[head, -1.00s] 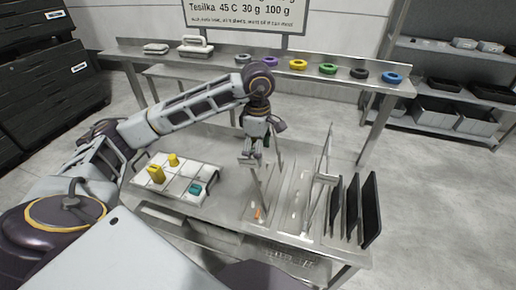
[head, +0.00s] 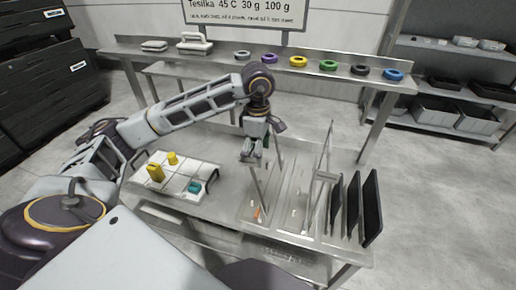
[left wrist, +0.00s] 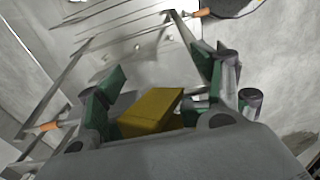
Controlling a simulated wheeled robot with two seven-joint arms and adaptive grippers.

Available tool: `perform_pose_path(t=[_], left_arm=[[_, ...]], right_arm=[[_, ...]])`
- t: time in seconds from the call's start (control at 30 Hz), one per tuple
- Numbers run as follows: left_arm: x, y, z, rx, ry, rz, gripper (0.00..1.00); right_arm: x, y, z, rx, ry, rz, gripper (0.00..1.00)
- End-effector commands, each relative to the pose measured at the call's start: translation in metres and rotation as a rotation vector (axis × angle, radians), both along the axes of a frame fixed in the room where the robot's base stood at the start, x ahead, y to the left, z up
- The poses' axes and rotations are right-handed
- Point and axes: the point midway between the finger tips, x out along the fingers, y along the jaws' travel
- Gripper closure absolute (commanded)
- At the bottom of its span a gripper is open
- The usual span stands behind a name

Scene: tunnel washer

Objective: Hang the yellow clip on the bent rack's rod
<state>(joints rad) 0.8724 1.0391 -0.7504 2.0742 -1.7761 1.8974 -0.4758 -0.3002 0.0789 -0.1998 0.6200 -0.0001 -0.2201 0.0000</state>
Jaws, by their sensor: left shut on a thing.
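My left gripper (head: 250,157) is above the work table, at the upper end of a thin metal rod. In the left wrist view, the gripper (left wrist: 155,82) is shut on a yellow clip (left wrist: 150,110), which sits between its green finger pads. The clip is hidden in the head view. Several thin metal rods (head: 326,145) rise from the rack area on the table, and some show below the gripper in the left wrist view (left wrist: 120,22). I cannot tell which rack is the bent one, or whether the clip touches a rod. My right gripper is not in view.
A white divided tray (head: 172,187) at the left holds two yellow pieces (head: 155,173) and a teal piece (head: 194,188). Upright black panels (head: 371,210) stand at the table's right end. A back shelf (head: 215,60) carries several coloured rings.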

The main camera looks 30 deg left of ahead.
Motion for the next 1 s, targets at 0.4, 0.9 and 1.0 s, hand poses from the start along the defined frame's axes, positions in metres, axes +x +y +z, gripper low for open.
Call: perform_pose_path(t=[0.4,0.9,1.0], left_arm=[[-0.0007,0.0003,-0.0036,0.001,0.004,0.001,0.70],[0.0003,0.0004,-0.0015,0.000,-0.001,0.001,0.00],[0.0004,0.0003,-0.0013,0.000,-0.002,0.001,0.00]], right_arm=[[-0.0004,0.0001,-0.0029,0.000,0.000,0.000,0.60],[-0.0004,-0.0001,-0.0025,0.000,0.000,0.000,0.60],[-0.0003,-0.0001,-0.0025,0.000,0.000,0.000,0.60]])
